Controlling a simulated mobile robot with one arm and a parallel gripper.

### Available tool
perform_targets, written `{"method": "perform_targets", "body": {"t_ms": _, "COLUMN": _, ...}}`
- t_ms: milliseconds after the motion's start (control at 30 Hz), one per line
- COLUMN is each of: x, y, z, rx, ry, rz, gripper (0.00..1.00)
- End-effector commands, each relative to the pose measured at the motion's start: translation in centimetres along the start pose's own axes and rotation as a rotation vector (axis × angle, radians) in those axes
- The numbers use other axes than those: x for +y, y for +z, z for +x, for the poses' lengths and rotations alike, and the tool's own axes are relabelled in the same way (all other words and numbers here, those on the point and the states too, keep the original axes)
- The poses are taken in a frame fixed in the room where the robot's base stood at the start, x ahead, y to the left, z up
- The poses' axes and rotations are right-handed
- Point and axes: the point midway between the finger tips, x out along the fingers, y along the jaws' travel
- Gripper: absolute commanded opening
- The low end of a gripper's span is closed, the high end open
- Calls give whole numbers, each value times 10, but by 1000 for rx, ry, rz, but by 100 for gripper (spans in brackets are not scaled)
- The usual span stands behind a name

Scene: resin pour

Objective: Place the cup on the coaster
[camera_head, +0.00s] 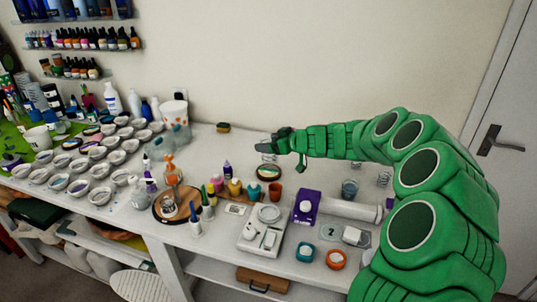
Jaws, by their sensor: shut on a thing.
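My green gripper (266,147) reaches in from the right, over the back middle of the table. It is shut on a small, clear-looking cup (268,158), which shows only faintly below the fingers. A round dark coaster (269,173) with a lighter rim lies on the table just below the cup in the picture. The cup appears to be above or just behind the coaster. I cannot tell whether its base touches anything, and its upper part is hidden by the fingers.
A small terracotta-colored cup (275,191) and several small bottles stand close in front of the coaster. The table behind the coaster is mostly clear.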

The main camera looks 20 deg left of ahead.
Motion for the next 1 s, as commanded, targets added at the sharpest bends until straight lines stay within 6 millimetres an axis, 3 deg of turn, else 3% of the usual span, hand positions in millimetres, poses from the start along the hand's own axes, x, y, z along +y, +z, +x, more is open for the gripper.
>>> {"method": "perform_targets", "body": {"t_ms": 300, "x": 14, "y": 20, "z": 26, "rx": -4, "ry": 0, "rz": 1, "gripper": 51}}
{"method": "perform_targets", "body": {"t_ms": 667, "x": 20, "y": 24, "z": 36, "rx": 0, "ry": 0, "rz": -1, "gripper": 51}}
{"method": "perform_targets", "body": {"t_ms": 900, "x": 19, "y": 52, "z": 47, "rx": -2, "ry": -2, "rz": 2, "gripper": 51}}
{"method": "perform_targets", "body": {"t_ms": 1000, "x": 19, "y": 54, "z": 48, "rx": -1, "ry": -1, "rz": 1, "gripper": 51}}
